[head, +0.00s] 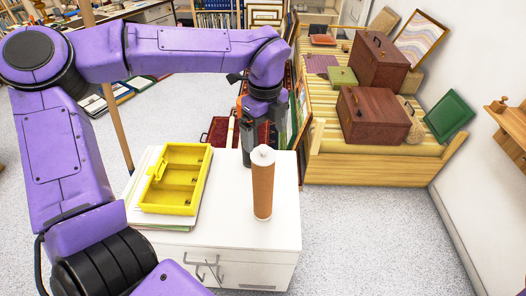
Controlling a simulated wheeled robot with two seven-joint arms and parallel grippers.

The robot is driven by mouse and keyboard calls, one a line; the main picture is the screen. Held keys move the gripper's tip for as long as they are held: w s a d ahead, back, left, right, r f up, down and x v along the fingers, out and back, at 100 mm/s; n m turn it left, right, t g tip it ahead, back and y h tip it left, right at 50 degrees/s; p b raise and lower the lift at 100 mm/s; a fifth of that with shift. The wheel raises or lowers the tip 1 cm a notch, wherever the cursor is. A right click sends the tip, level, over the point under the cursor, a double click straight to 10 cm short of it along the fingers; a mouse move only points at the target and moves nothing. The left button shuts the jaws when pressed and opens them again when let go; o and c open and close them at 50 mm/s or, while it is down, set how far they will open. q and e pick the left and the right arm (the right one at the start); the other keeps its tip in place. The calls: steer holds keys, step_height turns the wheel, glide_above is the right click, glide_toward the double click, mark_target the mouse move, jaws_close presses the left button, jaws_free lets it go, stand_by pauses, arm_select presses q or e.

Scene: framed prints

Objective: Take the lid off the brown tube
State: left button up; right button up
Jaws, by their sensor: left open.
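The brown tube (263,191) stands upright on the white cabinet top, near its right side. Its white lid (263,156) sits on the upper end. My left arm reaches in from the left, and my left gripper (262,143) points down just behind the top of the tube. The gripper is open; its fingers are partly hidden by the lid and tube, so I cannot tell whether they touch the lid. My right gripper is not in view.
A yellow compartment tray (174,179) lies on papers on the left of the white cabinet (226,226). Behind it to the right, a wooden bench (372,168) holds brown cases (374,116) and a green frame (449,116). Open floor lies right of the cabinet.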

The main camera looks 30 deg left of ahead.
mark_target(263, 147)
arm_select(q)
step_height(263, 147, down, 5)
steer(key=shift+a+f+p, duration=0.15)
steer(key=shift+p, duration=0.75)
steer(key=shift+s+f, duration=0.1)
steer(key=shift+f, duration=0.05)
steer(key=c, duration=1.1)
